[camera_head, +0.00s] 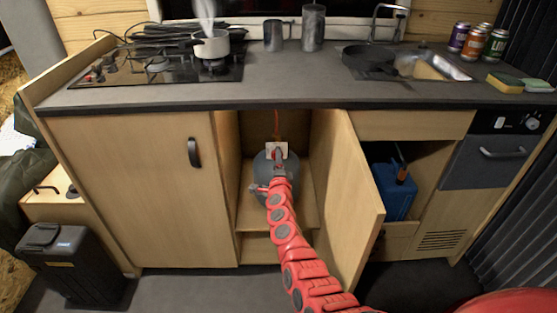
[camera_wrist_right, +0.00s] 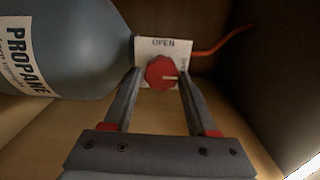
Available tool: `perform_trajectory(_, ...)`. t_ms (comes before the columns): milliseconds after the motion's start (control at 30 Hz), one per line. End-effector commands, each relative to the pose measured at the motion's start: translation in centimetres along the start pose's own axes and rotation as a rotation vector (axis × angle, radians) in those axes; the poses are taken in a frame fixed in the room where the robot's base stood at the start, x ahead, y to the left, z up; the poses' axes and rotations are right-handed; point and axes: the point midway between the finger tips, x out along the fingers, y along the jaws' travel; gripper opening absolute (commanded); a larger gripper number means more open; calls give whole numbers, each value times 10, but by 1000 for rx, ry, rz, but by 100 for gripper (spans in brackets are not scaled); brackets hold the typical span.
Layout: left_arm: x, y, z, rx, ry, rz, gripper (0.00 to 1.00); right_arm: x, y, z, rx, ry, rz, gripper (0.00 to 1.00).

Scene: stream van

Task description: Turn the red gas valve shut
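The red gas valve (camera_wrist_right: 161,73) is a round knob on a white plate (camera_wrist_right: 150,44) beside the grey propane bottle (camera_wrist_right: 75,50) in the right wrist view. "OPEN" is printed above the knob; text at its right is partly hidden by a finger. The knob's pale mark points right. My right gripper (camera_wrist_right: 160,73) is open, with its fingertips on either side of the knob and apparently small gaps. In the head view, my right gripper (camera_head: 279,160) is inside the open cabinet before the bottle (camera_head: 262,165). My left gripper is not in view.
The open cabinet door (camera_head: 345,195) stands close to the right of my arm. An orange hose (camera_wrist_right: 222,42) runs from the valve plate. A steaming pot (camera_head: 211,45) stands on the stove (camera_head: 130,73) above. A blue container (camera_head: 392,190) sits in the right compartment.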

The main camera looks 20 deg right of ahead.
Motion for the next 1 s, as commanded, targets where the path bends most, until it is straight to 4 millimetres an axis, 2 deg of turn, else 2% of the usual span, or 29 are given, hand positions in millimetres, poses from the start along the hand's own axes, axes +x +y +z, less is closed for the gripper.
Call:
perform_trajectory(33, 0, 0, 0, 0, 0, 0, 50, 0, 0, 0, 0, 0, 0, 69)
perform_trajectory(100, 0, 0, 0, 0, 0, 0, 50, 0, 0, 0, -1, 0, -1, 81)
perform_trajectory(400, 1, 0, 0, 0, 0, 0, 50, 0, -1, 0, -2, 1, -2, 81)
perform_trajectory(533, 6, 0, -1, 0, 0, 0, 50, -7, -2, 0, -1, 0, -1, 81)
perform_trajectory(667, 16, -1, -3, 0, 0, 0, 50, -22, -4, -1, -1, 1, 0, 81)
perform_trajectory(1000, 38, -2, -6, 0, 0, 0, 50, -81, -2, 0, 1, 1, 1, 81)
